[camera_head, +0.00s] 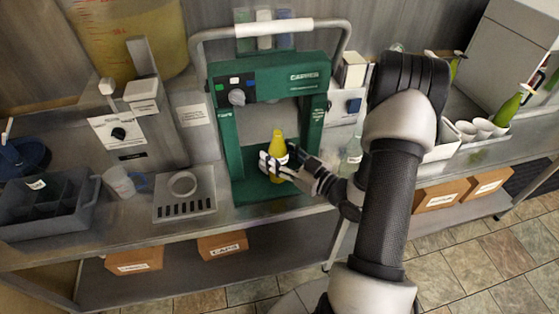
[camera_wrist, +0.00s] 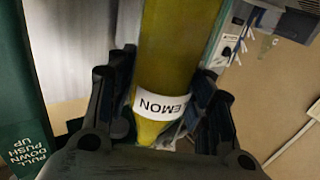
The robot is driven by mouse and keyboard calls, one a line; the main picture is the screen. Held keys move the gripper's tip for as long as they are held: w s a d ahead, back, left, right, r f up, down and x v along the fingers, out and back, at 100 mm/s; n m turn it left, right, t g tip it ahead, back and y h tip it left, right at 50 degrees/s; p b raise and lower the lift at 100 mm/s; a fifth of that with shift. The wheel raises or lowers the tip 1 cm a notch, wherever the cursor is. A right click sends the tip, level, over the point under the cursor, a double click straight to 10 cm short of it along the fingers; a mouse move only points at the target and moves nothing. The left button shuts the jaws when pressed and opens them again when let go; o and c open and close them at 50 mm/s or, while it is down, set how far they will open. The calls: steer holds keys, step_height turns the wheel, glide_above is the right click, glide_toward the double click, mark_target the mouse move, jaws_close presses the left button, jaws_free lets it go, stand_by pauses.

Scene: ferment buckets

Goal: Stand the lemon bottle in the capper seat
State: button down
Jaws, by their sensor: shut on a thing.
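The yellow lemon bottle (camera_head: 278,142) is upright inside the opening of the green capper (camera_head: 226,140), above its base (camera_head: 250,190). My gripper (camera_head: 274,167) reaches in from the right and is shut around the bottle. In the wrist view the bottle (camera_wrist: 180,45) lies between the two black fingers of my gripper (camera_wrist: 165,105), with its white LEMON label upside down in the picture. The seat and the bottle's bottom are hidden by my gripper, so I cannot tell whether the bottle touches the base.
The capper's side posts stand close around the bottle. A drain tray with a ring (camera_head: 183,186), a clear jug (camera_head: 119,182) and a dark divided crate (camera_head: 45,200) stand to the left. Right of my arm are white cups (camera_head: 466,130) and a green bottle (camera_head: 507,108).

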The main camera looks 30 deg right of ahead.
steer(key=w+d+b, duration=0.1)
steer(key=w+d, duration=0.1)
steer(key=w, duration=0.5)
steer(key=shift+w+f, duration=0.15)
steer(key=shift+f, duration=0.05)
steer(key=shift+d, duration=0.1)
steer(key=shift+f+b, duration=1.15)
steer(key=shift+b, duration=0.6)
stand_by(1.8)
steer(key=c, duration=0.7)
jaws_free()
step_height(320, 180, up, 10)
stand_by(0.3)
